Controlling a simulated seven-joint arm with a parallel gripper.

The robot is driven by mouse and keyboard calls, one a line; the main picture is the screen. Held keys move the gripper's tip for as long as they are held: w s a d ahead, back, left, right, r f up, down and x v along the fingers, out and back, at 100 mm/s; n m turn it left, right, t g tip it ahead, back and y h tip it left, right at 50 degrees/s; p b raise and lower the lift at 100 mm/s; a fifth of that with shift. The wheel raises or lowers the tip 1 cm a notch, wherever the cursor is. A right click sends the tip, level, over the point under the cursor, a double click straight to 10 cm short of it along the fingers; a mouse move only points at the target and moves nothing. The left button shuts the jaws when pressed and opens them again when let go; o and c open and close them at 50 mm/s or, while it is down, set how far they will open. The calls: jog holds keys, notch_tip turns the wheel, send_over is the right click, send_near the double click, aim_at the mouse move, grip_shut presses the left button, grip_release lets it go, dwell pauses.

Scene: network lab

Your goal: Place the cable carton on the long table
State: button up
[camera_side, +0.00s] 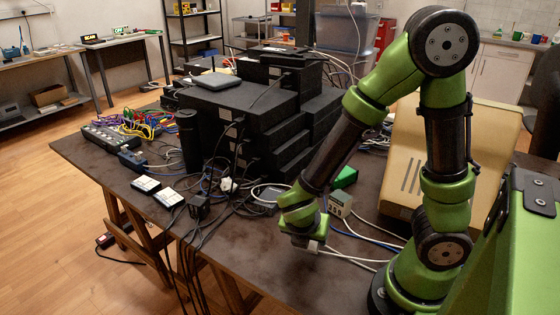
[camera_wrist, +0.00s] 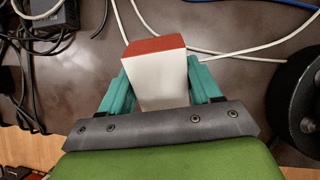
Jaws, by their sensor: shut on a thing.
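The cable carton (camera_wrist: 155,78) is a small white box with a red-orange end face. In the wrist view it sits between the two teal fingers of my gripper (camera_wrist: 160,88), which are closed against its sides. In the side view my gripper (camera_side: 308,243) points down over the front part of the long table (camera_side: 262,240), near my base. Only a small pale bit of the carton (camera_side: 313,247) seems to show there. I cannot tell whether its underside touches the table. The brown tabletop also shows in the wrist view (camera_wrist: 225,70).
Stacked black network boxes (camera_side: 245,110) fill the table's middle. A beige computer case (camera_side: 410,165) stands behind my arm. White cables (camera_wrist: 235,52) run close to the carton. Two small white-topped boxes (camera_side: 146,184) lie near the front edge. Bare tabletop shows at the front.

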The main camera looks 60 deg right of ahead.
jog(key=m+h, duration=0.1)
jog(key=h, duration=0.1)
jog(key=s+f+m+g+h, duration=0.1)
jog(key=shift+a+f+m+h, duration=0.1)
jog(key=shift+a+m+h, duration=0.2)
jog(key=shift+a+h, duration=0.1)
jog(key=shift+s+a+f+m+g+h, duration=0.1)
jog(key=shift+a+f+m+g+h, duration=0.05)
jog(key=shift+m+g+h, duration=0.85)
jog(key=shift+a+g+h, duration=0.15)
jog(key=shift+g+h, duration=0.15)
jog(key=shift+h, duration=0.4)
jog(key=shift+a+r+g+h, duration=0.2)
jog(key=shift+a+g+h, duration=0.1)
jog(key=shift+h, duration=0.4)
jog(key=w+a+r+t+h, duration=0.1)
jog(key=a+r+n+t+h, duration=0.1)
jog(key=a+h, duration=0.1)
jog(key=shift+w+r, duration=0.1)
jog(key=shift+w, duration=0.3)
send_over(233, 248)
jog(key=shift+f+n+t, duration=0.3)
jog(key=shift+f, duration=2.15)
jog(key=shift+f, duration=0.1)
